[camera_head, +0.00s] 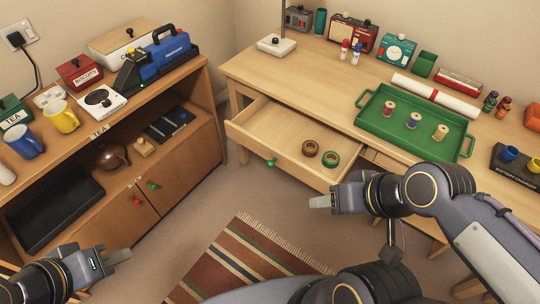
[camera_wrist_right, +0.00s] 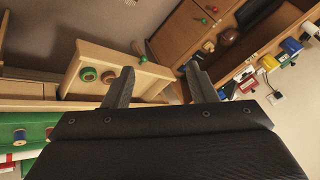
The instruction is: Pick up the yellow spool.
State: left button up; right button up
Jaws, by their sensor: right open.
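The yellow spool (camera_head: 440,132) stands upright in the green tray (camera_head: 364,118) on the desk, at the right of a row of three spools. The red spool (camera_head: 389,108) and the blue spool (camera_head: 413,121) stand to its left. My right gripper (camera_head: 320,201) is in front of the desk, well apart from the tray, over the floor near the open drawer. In the right wrist view my right gripper (camera_wrist_right: 159,84) is open with nothing between its fingers. My left gripper (camera_head: 118,256) is at lower left, near the low cabinet; its finger gap cannot be made out.
The desk drawer (camera_head: 270,130) stands open with brown tape (camera_head: 310,148) and green tape (camera_head: 331,159) in it. A white roll (camera_head: 435,97) lies behind the tray. A battery charger (camera_head: 515,170) stands to its right. A striped rug (camera_head: 245,262) lies on the floor.

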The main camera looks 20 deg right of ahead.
aim_at(441, 130)
jog(key=z, duration=2)
jog(key=i+j+u, duration=0.15)
jog(key=i+j, duration=0.25)
jog(key=i+j+u, duration=0.15)
jog(key=i+j, duration=0.15)
jog(key=i, duration=0.3)
jog(key=i+j+u, duration=0.15)
jog(key=i, duration=0.35)
jog(key=j, duration=0.1)
